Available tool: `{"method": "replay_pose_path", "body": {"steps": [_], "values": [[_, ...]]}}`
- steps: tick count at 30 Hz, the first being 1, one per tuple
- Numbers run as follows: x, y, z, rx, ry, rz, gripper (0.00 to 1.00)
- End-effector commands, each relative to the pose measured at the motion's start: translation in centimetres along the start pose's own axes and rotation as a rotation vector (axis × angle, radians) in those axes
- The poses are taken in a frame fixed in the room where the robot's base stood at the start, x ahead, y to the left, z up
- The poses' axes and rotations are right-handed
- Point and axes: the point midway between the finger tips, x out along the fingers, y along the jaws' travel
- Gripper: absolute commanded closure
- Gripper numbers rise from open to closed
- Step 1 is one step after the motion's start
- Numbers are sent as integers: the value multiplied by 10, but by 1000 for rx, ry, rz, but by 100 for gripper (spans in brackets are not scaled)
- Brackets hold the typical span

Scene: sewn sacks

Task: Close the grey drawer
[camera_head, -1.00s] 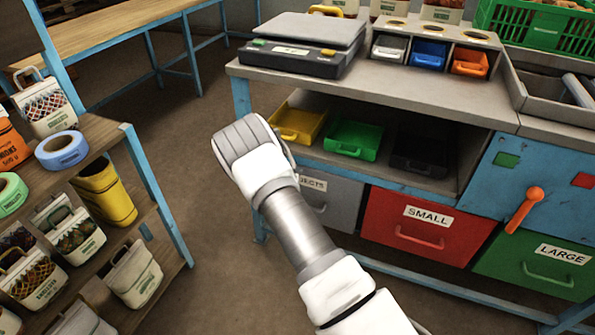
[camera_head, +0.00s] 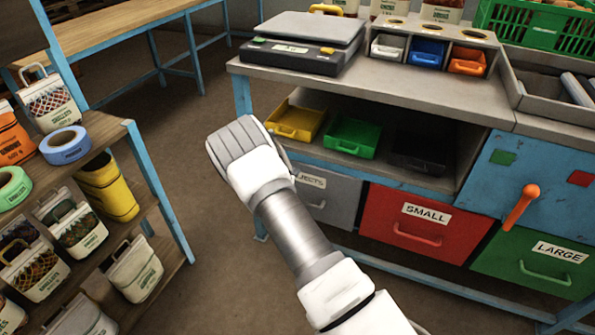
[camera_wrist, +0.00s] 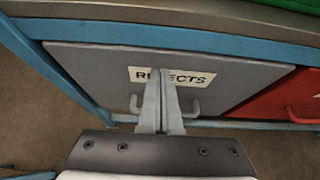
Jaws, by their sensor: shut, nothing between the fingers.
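The grey drawer (camera_head: 328,198) with a label ending in "JECTS" is under the workbench, left of the red drawer, partly hidden behind my arm in the head view. In the wrist view the grey drawer (camera_wrist: 90,75) shows its "REJECTS" label and a grey handle. Its front looks about level with the blue frame; I cannot tell exactly how far it stands out. My gripper (camera_wrist: 163,75) is shut and empty, its fingertips overlapping the label in the picture. I cannot tell whether they touch the drawer front. In the head view the fingers are hidden behind my arm.
The red "SMALL" drawer (camera_head: 425,222) and green "LARGE" drawer (camera_head: 535,262) are to the right. An orange lever (camera_head: 522,207) sticks out above the green one. A shelf rack (camera_head: 160,195) with sacks and tape stands at left. Bare floor lies between.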

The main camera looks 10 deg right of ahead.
Motion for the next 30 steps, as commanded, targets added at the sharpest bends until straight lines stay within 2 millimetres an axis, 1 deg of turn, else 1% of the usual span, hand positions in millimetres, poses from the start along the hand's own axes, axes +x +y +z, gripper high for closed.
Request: {"method": "replay_pose_path", "body": {"steps": [3, 4, 6, 9, 12, 15, 19, 25, 28, 30], "values": [[-8, 5, -4, 0, 3, 0, 100], [-20, 5, 0, -2, 5, 1, 100], [-38, 5, 0, -2, 5, 1, 100], [-61, 5, -1, -1, 6, 1, 100], [-80, 5, -3, -1, 8, 1, 100], [-94, 5, -4, -1, 7, 1, 100], [-103, 4, -4, -1, 7, 0, 100], [-106, 4, -4, 4, 6, -1, 100], [-110, 0, 6, 47, 5, -17, 100], [-116, -7, 23, 114, 3, -41, 100]]}}
